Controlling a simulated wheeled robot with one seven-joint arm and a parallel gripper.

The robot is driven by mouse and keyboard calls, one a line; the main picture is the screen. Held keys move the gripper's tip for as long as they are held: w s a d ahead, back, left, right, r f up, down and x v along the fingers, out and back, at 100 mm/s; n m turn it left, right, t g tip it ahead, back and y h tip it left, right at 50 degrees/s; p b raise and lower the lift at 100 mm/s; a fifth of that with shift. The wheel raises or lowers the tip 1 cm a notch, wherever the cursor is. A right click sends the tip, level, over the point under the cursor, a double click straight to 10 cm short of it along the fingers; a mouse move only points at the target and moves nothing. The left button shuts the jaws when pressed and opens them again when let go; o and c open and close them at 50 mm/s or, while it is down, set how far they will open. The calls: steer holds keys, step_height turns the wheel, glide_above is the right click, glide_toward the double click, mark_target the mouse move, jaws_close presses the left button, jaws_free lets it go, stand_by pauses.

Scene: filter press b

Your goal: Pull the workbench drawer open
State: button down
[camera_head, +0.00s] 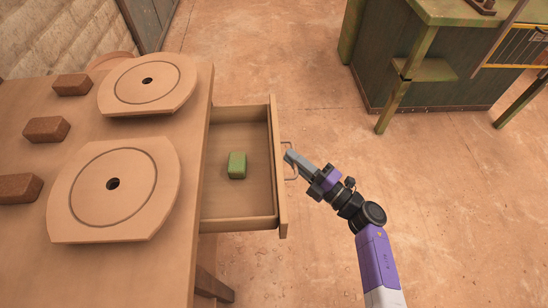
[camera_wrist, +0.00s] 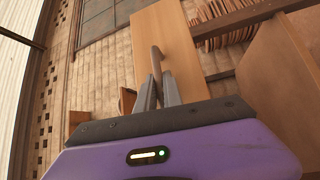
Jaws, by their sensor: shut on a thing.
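The workbench drawer (camera_head: 238,218) stands pulled out from the right side of the wooden workbench (camera_head: 190,200), its inside open to view. A green block (camera_head: 237,165) lies in it. The drawer front also shows in the wrist view (camera_wrist: 165,50). A bar handle (camera_head: 284,148) is on the drawer's outer face; it also shows in the wrist view (camera_wrist: 156,58). My gripper (camera_head: 290,158) is at the handle with its fingers shut on it. In the wrist view my fingers (camera_wrist: 160,85) close around the handle's near part.
Two round pale plates (camera_head: 115,205) and several brown bricks (camera_head: 47,129) lie on the workbench top. Open floor (camera_head: 320,90) lies right of the drawer. A green-topped bench (camera_head: 455,12) stands at the upper right.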

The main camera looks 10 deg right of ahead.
steer(key=shift+s+d+f, duration=0.1)
steer(key=shift+d, duration=1.15)
steer(key=c, duration=1.5)
jaws_free()
steer(key=v, duration=0.7)
steer(key=shift+s+d, duration=0.3)
